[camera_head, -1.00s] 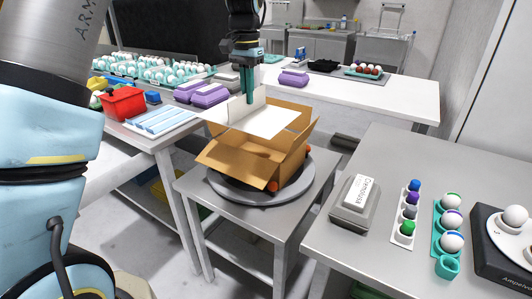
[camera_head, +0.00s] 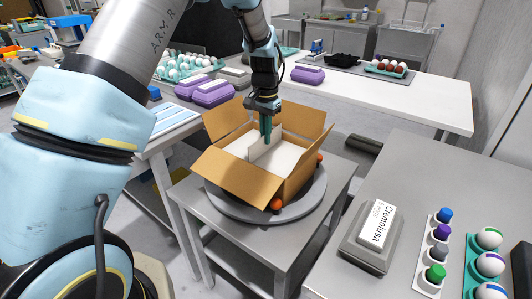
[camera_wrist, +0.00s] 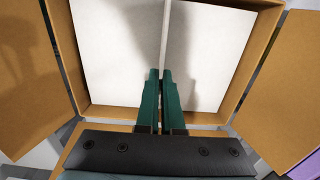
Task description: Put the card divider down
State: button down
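The white card divider (camera_head: 287,154) is a flat sheet with an upright fin (camera_head: 258,152). It lies inside the open cardboard box (camera_head: 236,178), below the rim. In the wrist view the sheet (camera_wrist: 105,50) spans most of the box interior, and the fin (camera_wrist: 165,35) runs away between the fingers. My gripper (camera_head: 266,141) points down into the box, its green fingers closed on the fin; they also show in the wrist view (camera_wrist: 160,76). What lies under the sheet is hidden, so I cannot tell whether it rests on anything.
The box stands with its flaps spread on a round grey turntable (camera_head: 225,207) on a small table. Orange pieces (camera_head: 276,204) show beside the box. Purple egg cartons (camera_head: 213,92) lie behind. A grey labelled carton (camera_head: 367,237) stands on the right table.

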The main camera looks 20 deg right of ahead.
aim_at(266, 152)
jog(key=shift+f+p, duration=0.7)
jog(key=shift+f, duration=3.05)
jog(key=shift+f, duration=0.1)
jog(key=c, duration=1.1)
grip_release()
jog(key=shift+o, duration=0.2)
notch_tip(266, 152, up, 12)
jog(key=b, duration=0.3)
